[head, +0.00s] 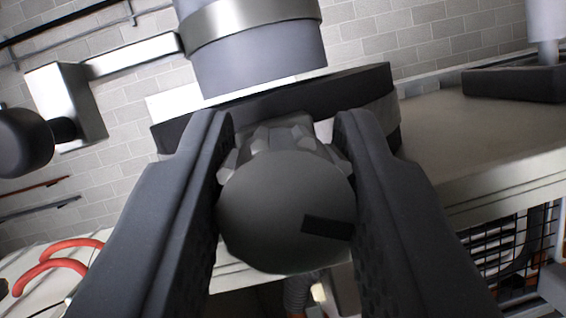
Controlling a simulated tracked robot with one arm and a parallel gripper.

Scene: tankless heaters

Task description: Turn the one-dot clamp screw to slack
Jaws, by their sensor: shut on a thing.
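A round dark grey screw knob (280,200) with a black bar mark near its lower right edge fills the space between my gripper's fingers. My gripper (285,205) is shut on this knob, one finger on each side. Behind the knob is its ribbed, lighter grey edge, against a dark clamp body (355,95). A grey-blue cylinder with a silver band (255,35) stands above the clamp body. No dot marks show on the knob or the clamp, so I cannot tell its dot number.
A pale bench top (470,140) extends to the right, with a dark block (515,83) on it. A bracket with a black ball knob (25,143) is at the left. Red curved tubing (60,250) is lower left, and a wire basket (500,255) lower right.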

